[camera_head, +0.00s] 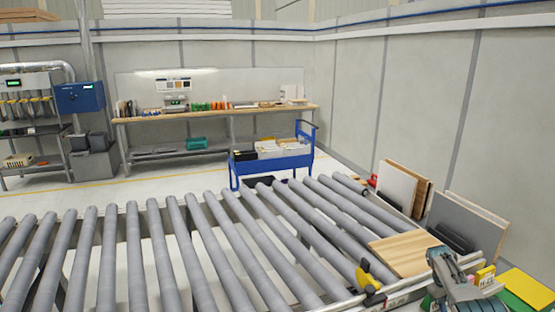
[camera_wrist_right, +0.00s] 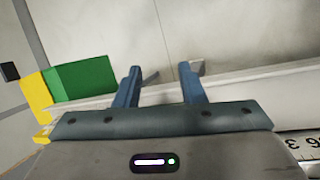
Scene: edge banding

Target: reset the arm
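My right arm reaches in at the lower right of the head view, with its gripper (camera_head: 441,258) beside the right edge of a light wooden board (camera_head: 403,252). In the right wrist view the two blue fingers of this gripper (camera_wrist_right: 161,80) stand apart with nothing between them, so it is open and empty. Whether it touches the board cannot be told. The board lies flat on the right end of the roller conveyor (camera_head: 160,250). My left arm and gripper are not in view.
A yellow and black object (camera_head: 368,279) sits at the conveyor's near edge. Panels (camera_head: 397,187) lean by the right wall. Yellow and green pieces (camera_head: 525,287) lie at lower right. A blue cart (camera_head: 270,165) and a workbench (camera_head: 215,113) stand behind the conveyor.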

